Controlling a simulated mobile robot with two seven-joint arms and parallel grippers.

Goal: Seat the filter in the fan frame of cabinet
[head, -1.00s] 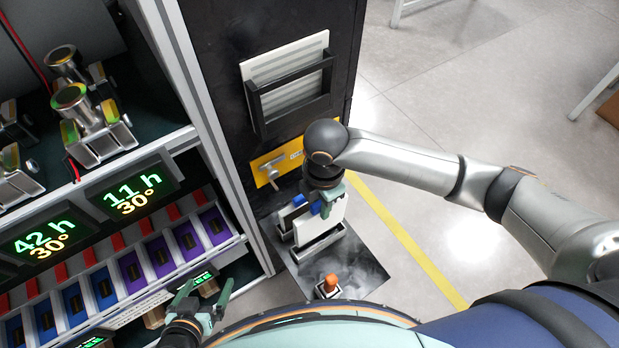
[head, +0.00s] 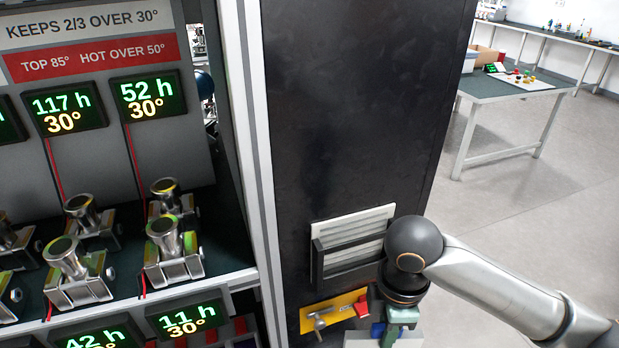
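The fan frame (head: 317,262) is a black bracket on the front of the tall black cabinet (head: 350,110), with a white louvred panel (head: 350,226) behind it. My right gripper (head: 396,332) points down, below and to the right of the frame, at the bottom edge of the head view. A white filter (head: 411,341) with a blue part (head: 378,330) shows right at its fingers. The picture edge cuts off the lower filter, so I cannot tell whether the fingers are closed on it or whether it is lifted. My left gripper is out of view.
A yellow plate (head: 348,301) with a metal lever (head: 319,318) and a red tag (head: 361,306) sits under the frame. A rack (head: 262,180) with displays and metal parts stands left. A green table (head: 510,88) is far back right, with open floor before it.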

